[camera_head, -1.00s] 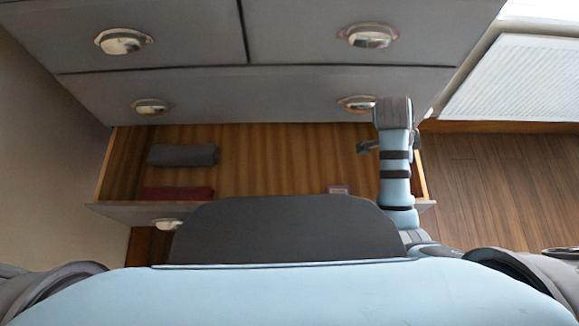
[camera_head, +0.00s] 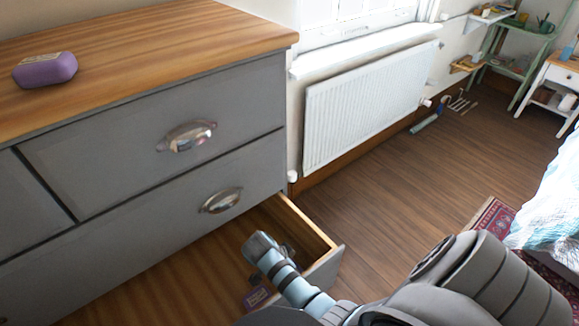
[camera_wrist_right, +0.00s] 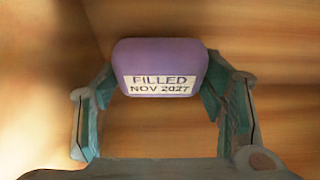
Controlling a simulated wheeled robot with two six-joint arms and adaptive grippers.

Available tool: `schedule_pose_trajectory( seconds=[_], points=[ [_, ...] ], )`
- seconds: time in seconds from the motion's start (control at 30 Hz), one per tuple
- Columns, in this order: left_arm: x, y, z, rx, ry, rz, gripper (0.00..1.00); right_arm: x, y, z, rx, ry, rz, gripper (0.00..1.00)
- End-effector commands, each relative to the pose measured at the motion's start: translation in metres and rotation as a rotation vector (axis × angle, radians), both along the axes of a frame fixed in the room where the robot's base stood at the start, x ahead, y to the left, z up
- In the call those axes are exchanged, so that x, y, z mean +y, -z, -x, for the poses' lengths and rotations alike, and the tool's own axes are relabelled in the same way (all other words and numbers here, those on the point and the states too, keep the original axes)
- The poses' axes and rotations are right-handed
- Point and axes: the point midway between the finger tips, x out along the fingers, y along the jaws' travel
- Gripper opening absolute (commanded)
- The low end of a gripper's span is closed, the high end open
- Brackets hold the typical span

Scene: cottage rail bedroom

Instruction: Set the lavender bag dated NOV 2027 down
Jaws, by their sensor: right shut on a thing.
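The purple lavender bag (camera_wrist_right: 160,60) shows in the right wrist view, its white label reading FILLED NOV 2027. My right gripper (camera_wrist_right: 165,90) is shut on it, with a finger at either side. My left gripper is out of view.
The drawer's side wall (camera_head: 305,222) is close to the gripper. A radiator (camera_head: 370,100) stands right of the dresser.

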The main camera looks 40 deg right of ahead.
Motion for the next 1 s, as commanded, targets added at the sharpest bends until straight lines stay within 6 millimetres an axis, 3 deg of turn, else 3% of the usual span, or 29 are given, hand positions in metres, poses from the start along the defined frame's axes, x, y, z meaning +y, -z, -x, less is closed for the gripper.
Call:
schedule_pose_trajectory(
  seconds=[0.03,0.1,0.43,0.47,0.5,0.83,1.0],
  points=[
    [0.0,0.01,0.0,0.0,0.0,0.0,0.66,0.0,0.015,0.0,0.003,-0.001,0.001,0.45],
    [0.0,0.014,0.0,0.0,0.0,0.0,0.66,0.0,0.025,0.0,0.001,-0.001,0.0,0.45],
    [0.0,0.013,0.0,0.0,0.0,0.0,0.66,0.0,0.027,0.0,0.0,0.0,0.0,0.45],
    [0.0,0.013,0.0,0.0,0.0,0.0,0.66,0.0,0.028,0.0,0.0,0.0,0.0,0.66],
    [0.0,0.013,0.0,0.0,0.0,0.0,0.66,0.0,0.027,0.0,0.0,0.0,0.0,0.72],
    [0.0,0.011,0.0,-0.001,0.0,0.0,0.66,0.0,0.025,0.0,0.0,0.0,0.0,0.73],
    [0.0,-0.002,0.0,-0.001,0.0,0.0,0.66,0.01,-0.001,-0.001,-0.002,-0.002,-0.002,0.73]
  ],
)
